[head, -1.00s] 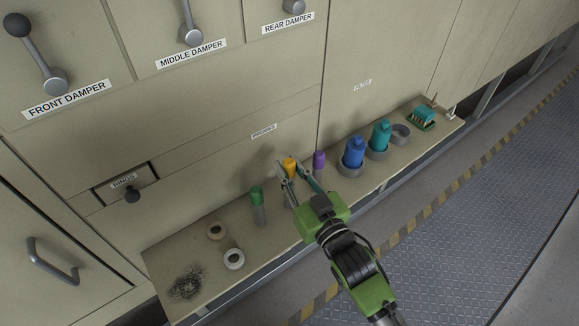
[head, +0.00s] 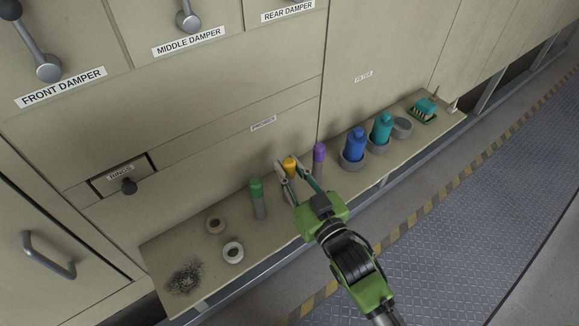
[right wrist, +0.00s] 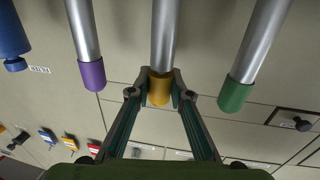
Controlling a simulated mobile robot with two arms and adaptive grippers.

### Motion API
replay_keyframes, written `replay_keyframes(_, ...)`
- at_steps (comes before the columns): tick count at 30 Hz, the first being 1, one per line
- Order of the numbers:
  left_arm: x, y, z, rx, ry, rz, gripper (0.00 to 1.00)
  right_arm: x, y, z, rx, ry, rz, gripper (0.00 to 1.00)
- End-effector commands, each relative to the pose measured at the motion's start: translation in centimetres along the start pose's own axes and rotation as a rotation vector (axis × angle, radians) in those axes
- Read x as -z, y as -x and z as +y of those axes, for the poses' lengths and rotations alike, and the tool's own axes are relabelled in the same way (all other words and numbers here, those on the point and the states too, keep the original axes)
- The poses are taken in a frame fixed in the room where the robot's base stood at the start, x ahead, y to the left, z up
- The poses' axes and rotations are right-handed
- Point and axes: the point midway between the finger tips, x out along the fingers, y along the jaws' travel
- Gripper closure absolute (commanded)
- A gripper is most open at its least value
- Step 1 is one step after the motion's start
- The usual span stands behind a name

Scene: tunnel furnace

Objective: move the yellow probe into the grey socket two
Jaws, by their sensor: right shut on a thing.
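The yellow probe (head: 290,164) stands upright on the shelf between the green and purple probes. My right gripper (head: 290,170) has its fingers on either side of the yellow cap. In the right wrist view, the gripper (right wrist: 160,80) is shut on the yellow probe (right wrist: 160,88), at its cap, with the grey shaft running out past the fingertips. The probe's foot is hidden behind the gripper in the head view. I cannot make out which thing is grey socket two. My left gripper is not in view.
The green probe (head: 256,190) and purple probe (head: 319,153) stand close on either side. Blue (head: 355,146) and teal (head: 381,128) bottles stand in grey cups to the right, beside an empty grey cup (head: 402,125). Two rings (head: 233,253) lie left. The panel wall rises behind.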

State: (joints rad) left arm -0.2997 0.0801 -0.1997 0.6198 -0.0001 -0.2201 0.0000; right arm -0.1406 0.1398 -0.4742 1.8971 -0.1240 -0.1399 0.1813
Motion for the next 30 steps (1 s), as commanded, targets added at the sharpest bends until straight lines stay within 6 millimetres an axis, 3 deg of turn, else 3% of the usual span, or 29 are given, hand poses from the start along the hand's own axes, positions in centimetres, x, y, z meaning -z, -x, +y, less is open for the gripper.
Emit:
replay_keyframes(9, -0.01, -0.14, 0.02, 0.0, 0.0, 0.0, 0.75, -0.36, 0.0, 0.01, 0.0, 0.0, 0.001, 1.0)
replay_keyframes(10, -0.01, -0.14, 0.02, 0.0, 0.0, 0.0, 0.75, -0.35, 0.0, 0.01, 0.0, 0.0, 0.001, 0.76)
replay_keyframes(12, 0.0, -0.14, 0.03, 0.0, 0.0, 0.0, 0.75, -0.35, 0.0, 0.0, 0.0, -0.001, 0.001, 0.61)
replay_keyframes(30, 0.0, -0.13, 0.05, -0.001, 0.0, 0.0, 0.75, -0.41, 0.03, 0.01, 0.0, 0.0, 0.0, 0.61)
